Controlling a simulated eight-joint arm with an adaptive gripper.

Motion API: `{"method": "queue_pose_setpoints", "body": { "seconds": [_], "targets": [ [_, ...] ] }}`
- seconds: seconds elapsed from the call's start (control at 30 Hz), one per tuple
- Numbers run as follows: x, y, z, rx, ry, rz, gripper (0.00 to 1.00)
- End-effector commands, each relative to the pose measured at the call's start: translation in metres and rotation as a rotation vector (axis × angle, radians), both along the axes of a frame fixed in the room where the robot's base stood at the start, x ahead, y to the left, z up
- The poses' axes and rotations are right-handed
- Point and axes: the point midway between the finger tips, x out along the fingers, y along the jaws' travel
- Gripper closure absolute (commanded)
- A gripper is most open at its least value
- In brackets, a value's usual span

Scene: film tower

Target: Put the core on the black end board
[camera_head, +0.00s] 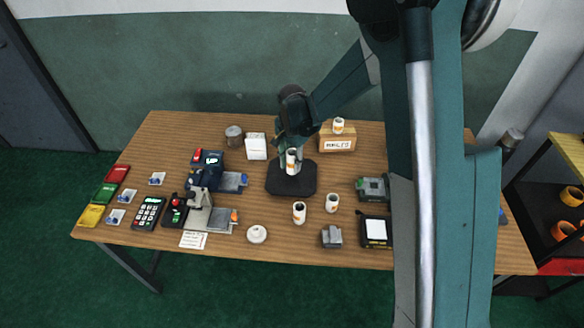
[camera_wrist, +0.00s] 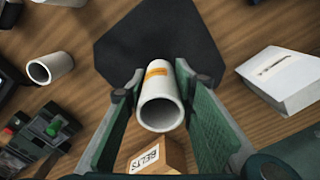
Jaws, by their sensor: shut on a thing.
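A white core with an orange label (camera_head: 292,162) is held in my gripper (camera_head: 291,149). It also shows in the wrist view (camera_wrist: 161,105), upright between the two green fingers of my gripper (camera_wrist: 160,76), which is shut on it. The black end board (camera_head: 291,187) is a flat dark plate on the table. It lies under the held core, and in the wrist view the board (camera_wrist: 155,40) spreads beyond it. I cannot tell whether the core's lower end touches the board. My gripper hides part of the board's far side.
Two similar cores (camera_head: 299,213) (camera_head: 332,203) stand in front of the board. Another core (camera_head: 338,125) stands on a cardboard box (camera_head: 337,142) behind right. A white box (camera_head: 256,146) and a blue device (camera_head: 209,170) are to the left. A white ring (camera_head: 257,234) lies in front.

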Motion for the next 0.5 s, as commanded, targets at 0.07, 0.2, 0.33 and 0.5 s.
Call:
{"method": "queue_pose_setpoints", "body": {
  "seconds": [0.07,0.2,0.33,0.5],
  "targets": [
    [0.000,0.000,-0.010,0.000,0.000,0.000,0.87],
    [0.000,0.000,-0.021,0.000,0.000,0.000,0.87],
    [0.000,0.000,-0.024,0.000,0.000,0.000,0.87],
    [0.000,0.000,-0.024,0.000,0.000,0.000,0.87]
  ]
}}
